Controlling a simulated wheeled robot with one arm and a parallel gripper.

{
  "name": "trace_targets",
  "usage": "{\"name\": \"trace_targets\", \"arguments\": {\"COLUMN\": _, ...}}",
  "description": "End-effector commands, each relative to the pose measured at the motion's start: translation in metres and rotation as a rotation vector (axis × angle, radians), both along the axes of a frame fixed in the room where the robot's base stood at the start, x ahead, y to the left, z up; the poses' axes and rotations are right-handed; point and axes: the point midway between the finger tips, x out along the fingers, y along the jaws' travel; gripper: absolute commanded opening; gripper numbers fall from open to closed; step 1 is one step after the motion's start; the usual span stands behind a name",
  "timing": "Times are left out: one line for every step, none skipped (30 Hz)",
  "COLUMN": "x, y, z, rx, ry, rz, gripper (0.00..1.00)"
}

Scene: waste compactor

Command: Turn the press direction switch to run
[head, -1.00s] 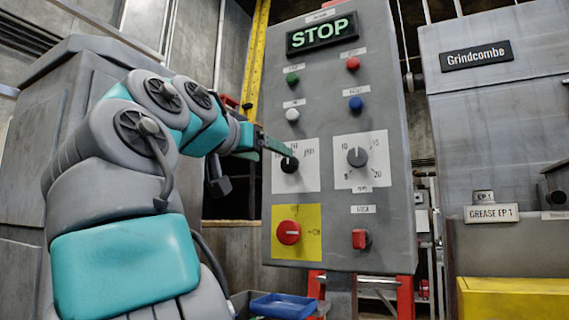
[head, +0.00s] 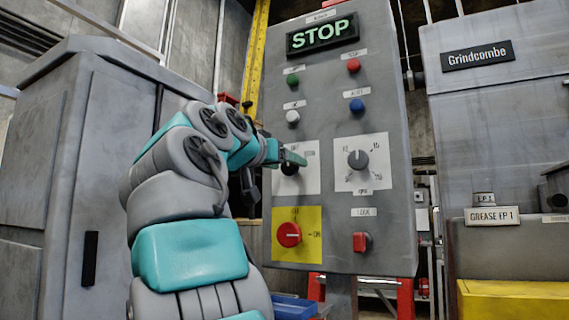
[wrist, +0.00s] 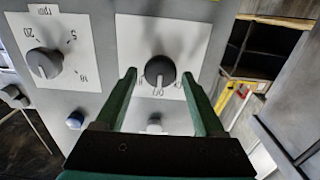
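A black rotary knob (head: 289,169) sits on a white plate (head: 310,182) at the middle left of the grey control panel; I take it to be the press direction switch. Its plate lettering is partly covered and too small to read surely. My gripper (head: 298,160) is at this knob in the head view and hides part of it. In the wrist view, the green fingers of my gripper (wrist: 159,78) are open, one on each side of the knob (wrist: 160,71), with a gap on both sides. The knob's white mark points down in that view.
A grey dial (head: 358,159) is right of the knob. A red knob on a yellow plate (head: 289,234) is below, with a red lock switch (head: 361,242) beside it. Small buttons, including a white one (head: 292,117), are above. A lit STOP sign (head: 322,34) tops the panel.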

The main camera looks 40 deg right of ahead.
Motion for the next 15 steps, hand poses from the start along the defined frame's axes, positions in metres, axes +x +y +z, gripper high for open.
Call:
{"name": "trace_targets", "arguments": {"x": 0.0000, "y": 0.0000, "z": 0.0000, "rx": 0.000, "ry": 0.000, "rz": 0.000, "gripper": 0.64}}
{"name": "trace_targets", "arguments": {"x": 0.0000, "y": 0.0000, "z": 0.0000, "rx": 0.000, "ry": 0.000, "rz": 0.000, "gripper": 0.61}}
{"name": "trace_targets", "arguments": {"x": 0.0001, "y": 0.0000, "z": -0.0001, "rx": 0.000, "ry": 0.000, "rz": 0.000, "gripper": 0.56}}
{"name": "trace_targets", "arguments": {"x": 0.0001, "y": 0.0000, "z": -0.0001, "rx": 0.000, "ry": 0.000, "rz": 0.000, "gripper": 0.53}}
{"name": "trace_targets", "arguments": {"x": 0.0000, "y": 0.0000, "z": -0.0001, "rx": 0.000, "ry": 0.000, "rz": 0.000, "gripper": 0.49}}
{"name": "trace_targets", "arguments": {"x": 0.0000, "y": 0.0000, "z": -0.0001, "rx": 0.000, "ry": 0.000, "rz": 0.000, "gripper": 0.45}}
{"name": "trace_targets", "arguments": {"x": 0.0001, "y": 0.0001, "z": -0.0001, "rx": 0.000, "ry": 0.000, "rz": 0.000, "gripper": 0.41}}
{"name": "trace_targets", "arguments": {"x": 0.0001, "y": 0.0001, "z": -0.0001, "rx": 0.000, "ry": 0.000, "rz": 0.000, "gripper": 0.38}}
{"name": "trace_targets", "arguments": {"x": 0.0002, "y": 0.0001, "z": -0.0002, "rx": 0.000, "ry": 0.000, "rz": 0.000, "gripper": 0.34}}
{"name": "trace_targets", "arguments": {"x": 0.0001, "y": 0.0000, "z": -0.0002, "rx": 0.001, "ry": 0.000, "rz": 0.000, "gripper": 0.30}}
{"name": "trace_targets", "arguments": {"x": 0.0001, "y": 0.0000, "z": -0.0002, "rx": 0.001, "ry": 0.000, "rz": 0.000, "gripper": 0.27}}
{"name": "trace_targets", "arguments": {"x": 0.0002, "y": 0.0001, "z": -0.0003, "rx": 0.001, "ry": 0.000, "rz": 0.000, "gripper": 0.22}}
{"name": "trace_targets", "arguments": {"x": 0.0002, "y": 0.0001, "z": -0.0003, "rx": 0.001, "ry": 0.000, "rz": 0.000, "gripper": 0.19}}
{"name": "trace_targets", "arguments": {"x": 0.0002, "y": 0.0001, "z": -0.0003, "rx": 0.001, "ry": 0.000, "rz": 0.000, "gripper": 0.16}}
{"name": "trace_targets", "arguments": {"x": 0.0002, "y": 0.0001, "z": -0.0003, "rx": 0.001, "ry": 0.000, "rz": 0.000, "gripper": 0.11}}
